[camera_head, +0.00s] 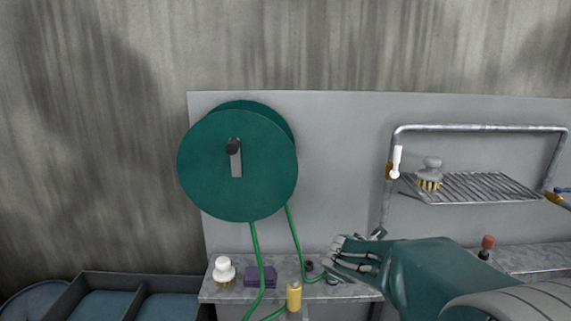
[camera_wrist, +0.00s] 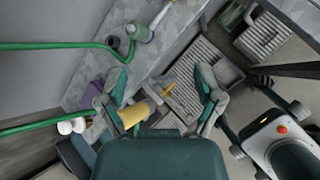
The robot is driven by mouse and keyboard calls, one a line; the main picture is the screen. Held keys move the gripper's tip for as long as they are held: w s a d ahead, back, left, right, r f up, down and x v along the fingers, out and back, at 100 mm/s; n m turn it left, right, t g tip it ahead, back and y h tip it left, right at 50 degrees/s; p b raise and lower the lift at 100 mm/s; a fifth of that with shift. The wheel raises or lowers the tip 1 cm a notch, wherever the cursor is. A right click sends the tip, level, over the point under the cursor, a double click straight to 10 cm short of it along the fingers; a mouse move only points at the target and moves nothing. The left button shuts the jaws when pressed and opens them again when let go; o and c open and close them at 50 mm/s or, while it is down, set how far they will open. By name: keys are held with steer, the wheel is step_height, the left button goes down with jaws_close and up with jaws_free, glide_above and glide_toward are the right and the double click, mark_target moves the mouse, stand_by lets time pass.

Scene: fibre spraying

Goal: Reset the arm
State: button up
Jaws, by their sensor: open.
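My gripper (camera_head: 352,262) reaches in from the lower right in the head view, over the metal shelf (camera_head: 225,291) below the grey panel. In the wrist view my gripper (camera_wrist: 162,84) has its two fingers spread apart with nothing between the tips. A yellow cylinder (camera_head: 294,296) stands upright left of it in the head view. A yellow cylinder (camera_wrist: 132,115) also shows beside the left finger in the wrist view. My arm hides part of the shelf at the right.
A green hose reel (camera_head: 225,165) hangs on the panel, with green hose (camera_head: 256,255) running down to the shelf. Open space lies above my arm.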

steer(key=s+r+m+g+y, duration=0.1)
steer(key=s+r+m, duration=0.1)
steer(key=s+m, duration=1)
steer(key=s+a+r+m+g+y, duration=0.1)
steer(key=s+r+m+y, duration=0.1)
steer(key=s+m, duration=1.1)
steer(key=s+r, duration=0.1)
steer(key=s, duration=0.4)
steer(key=shift+r+m+g, duration=0.3)
steer(key=shift+g, duration=0.1)
